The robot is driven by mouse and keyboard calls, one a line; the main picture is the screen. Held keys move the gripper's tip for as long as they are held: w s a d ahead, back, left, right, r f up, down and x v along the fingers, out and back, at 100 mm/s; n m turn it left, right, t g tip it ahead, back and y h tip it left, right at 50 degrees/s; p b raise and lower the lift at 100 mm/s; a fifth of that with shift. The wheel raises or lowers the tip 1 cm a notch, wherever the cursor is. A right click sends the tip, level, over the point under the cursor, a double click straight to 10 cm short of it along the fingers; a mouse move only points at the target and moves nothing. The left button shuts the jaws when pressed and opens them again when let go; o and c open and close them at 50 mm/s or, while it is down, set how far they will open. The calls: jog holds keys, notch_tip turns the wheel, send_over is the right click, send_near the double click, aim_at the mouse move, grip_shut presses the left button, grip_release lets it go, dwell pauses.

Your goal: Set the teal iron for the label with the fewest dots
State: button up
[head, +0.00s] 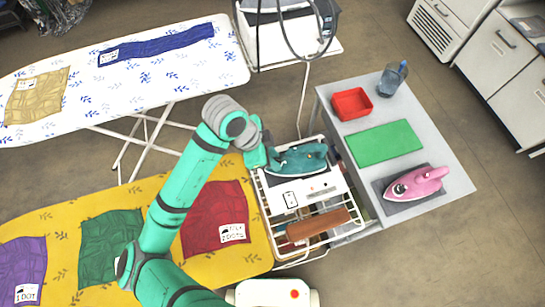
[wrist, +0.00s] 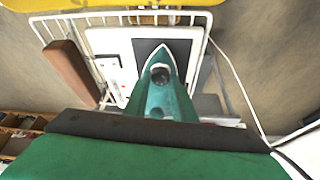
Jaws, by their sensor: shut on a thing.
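The teal iron (head: 297,158) lies on a dark pad on the white wire stand in the head view. In the wrist view the iron (wrist: 165,82) points its tip away from me. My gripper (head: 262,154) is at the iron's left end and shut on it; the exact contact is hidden. The purple cloth (head: 20,262) has a label (head: 27,293) that seems to read 1 DOT. The red cloth (head: 212,212) has a label (head: 232,233) that seems to read 2 DOTS. Labels on the blue cloth (head: 165,44) and tan cloth (head: 40,95) are too small to read.
The yellow ironing board (head: 255,262) and green cloth (head: 108,243) lie beside my arm. A brown bar (head: 318,225) crosses the wire stand. The grey table (head: 440,150) holds a pink iron (head: 418,182), red tray (head: 352,104), green mat (head: 384,143) and jug (head: 392,79).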

jog(key=shift+w+m+g, duration=0.2)
jog(key=shift+m+g, duration=0.7)
jog(key=shift+m, duration=1.3)
jog(key=o, duration=1.1)
jog(key=v, duration=1.1)
jog(key=shift+d, duration=0.1)
jog(key=shift+f, duration=0.1)
